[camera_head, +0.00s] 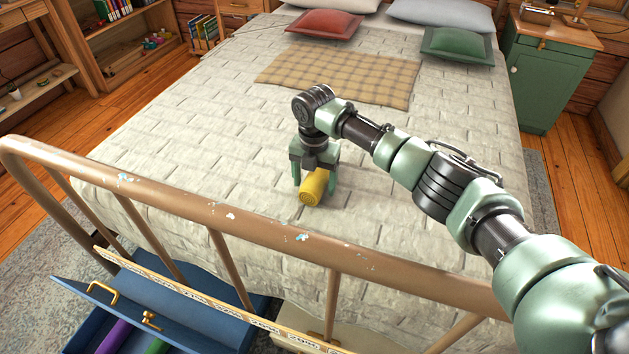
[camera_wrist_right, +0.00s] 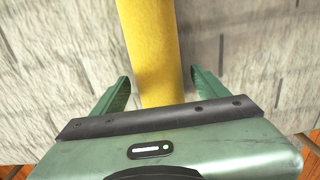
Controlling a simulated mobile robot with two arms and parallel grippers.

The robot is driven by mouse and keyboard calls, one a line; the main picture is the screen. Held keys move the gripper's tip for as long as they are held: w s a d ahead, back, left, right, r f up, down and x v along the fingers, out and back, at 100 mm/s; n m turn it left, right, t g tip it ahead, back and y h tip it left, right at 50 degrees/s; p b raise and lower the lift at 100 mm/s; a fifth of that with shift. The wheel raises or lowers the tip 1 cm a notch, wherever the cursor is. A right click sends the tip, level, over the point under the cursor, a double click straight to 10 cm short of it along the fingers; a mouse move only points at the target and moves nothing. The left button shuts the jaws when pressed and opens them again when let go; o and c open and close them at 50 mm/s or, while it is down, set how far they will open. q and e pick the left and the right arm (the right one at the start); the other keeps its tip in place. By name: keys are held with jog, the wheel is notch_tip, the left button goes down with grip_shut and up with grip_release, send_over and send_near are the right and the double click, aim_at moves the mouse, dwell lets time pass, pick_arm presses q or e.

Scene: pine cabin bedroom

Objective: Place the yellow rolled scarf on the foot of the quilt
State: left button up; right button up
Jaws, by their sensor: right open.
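The yellow rolled scarf (camera_head: 312,187) lies on the pale brick-patterned quilt (camera_head: 190,140), near the foot end of the bed behind the metal rail. My right gripper (camera_head: 314,192) points down over the scarf with its fingers open on either side of it. In the right wrist view the scarf (camera_wrist_right: 150,45) runs between the two green fingers (camera_wrist_right: 158,85), with gaps showing on both sides. The scarf's far part is hidden under the gripper in the head view. My left gripper is not in view.
The brown bed rail (camera_head: 245,228) crosses in front. A plaid blanket (camera_head: 340,77), a red cushion (camera_head: 324,23) and a green cushion (camera_head: 457,45) lie farther up the bed. An open blue chest (camera_head: 200,318) stands below the rail. A green cabinet (camera_head: 545,75) stands right.

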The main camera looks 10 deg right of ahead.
jog(key=shift+r, duration=0.3)
pick_arm(q)
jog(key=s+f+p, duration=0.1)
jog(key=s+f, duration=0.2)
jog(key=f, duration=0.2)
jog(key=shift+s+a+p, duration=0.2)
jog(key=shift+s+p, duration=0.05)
jog(key=shift+p, duration=0.15)
pick_arm(e)
notch_tip(320, 180, up, 12)
jog(key=shift+f, duration=0.15)
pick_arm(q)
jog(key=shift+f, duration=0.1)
